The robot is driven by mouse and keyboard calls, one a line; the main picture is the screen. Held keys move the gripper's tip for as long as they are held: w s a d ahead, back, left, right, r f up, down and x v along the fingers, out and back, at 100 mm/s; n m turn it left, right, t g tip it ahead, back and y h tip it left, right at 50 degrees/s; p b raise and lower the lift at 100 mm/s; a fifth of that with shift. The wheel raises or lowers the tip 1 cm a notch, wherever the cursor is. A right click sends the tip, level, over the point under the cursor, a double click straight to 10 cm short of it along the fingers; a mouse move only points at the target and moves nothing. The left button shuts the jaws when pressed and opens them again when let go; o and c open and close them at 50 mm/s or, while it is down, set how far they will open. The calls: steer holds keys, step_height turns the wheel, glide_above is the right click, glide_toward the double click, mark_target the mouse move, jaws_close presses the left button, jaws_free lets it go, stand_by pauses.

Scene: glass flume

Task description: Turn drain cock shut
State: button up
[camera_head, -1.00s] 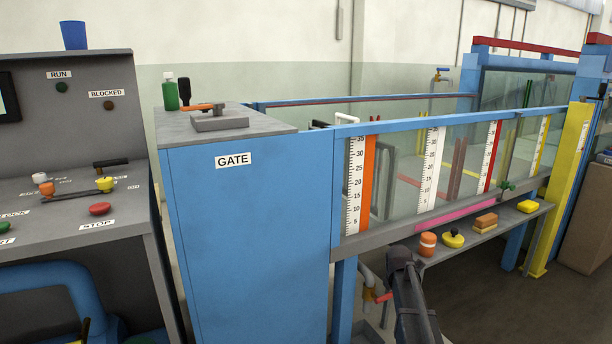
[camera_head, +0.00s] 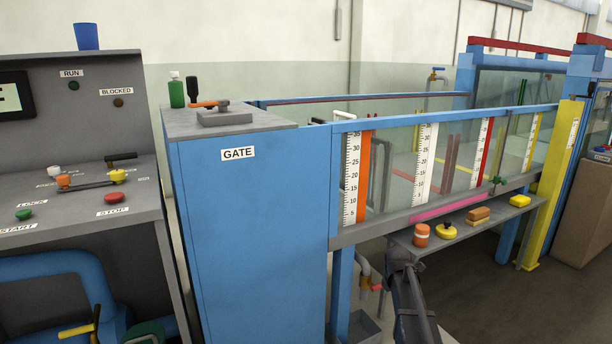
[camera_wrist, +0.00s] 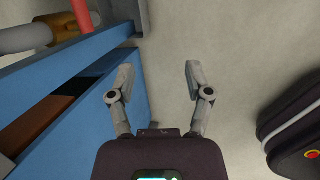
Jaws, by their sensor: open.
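A grey pipe with a brass cock (camera_head: 364,270) hangs under the near end of the flume, beside a blue leg. Its red handle (camera_head: 376,287) sticks out to the right, partly close behind my arm. In the wrist view, a brass fitting (camera_wrist: 66,27) on a grey pipe and a red bar (camera_wrist: 82,14) show at the top left, cut by the frame edge. My gripper (camera_wrist: 158,76) is open and empty over the floor, right of and apart from the fitting. In the head view my gripper's fingers are hidden; only my dark arm shows.
Blue frame beams (camera_wrist: 70,95) lie left of my gripper in the wrist view. A grey tray (camera_head: 366,328) sits below the pipe. A shelf (camera_head: 470,240) with sponges and an orange jar stands right. The blue gate cabinet (camera_head: 250,235) stands left. Floor under my gripper is clear.

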steer(key=s+a+r+m+g+y+p, duration=0.1)
steer(key=s+a+m, duration=0.3)
steer(key=s+m, duration=0.45)
steer(key=s+a+r+m+g+p, duration=0.15)
steer(key=s+a+m, duration=0.25)
steer(key=s+m, duration=0.45)
steer(key=s+a+r+m+g+y+p, duration=0.15)
steer(key=s+a+m, duration=0.35)
steer(key=s, duration=0.5)
step_height(320, 180, up, 38)
steer(key=d+p, duration=0.1)
steer(key=p, duration=3.7)
steer(key=shift+d+f+m+t+h, duration=0.25)
steer(key=shift+m+t+h, duration=0.05)
steer(key=shift+t+h, duration=0.15)
steer(key=shift+w, duration=0.1)
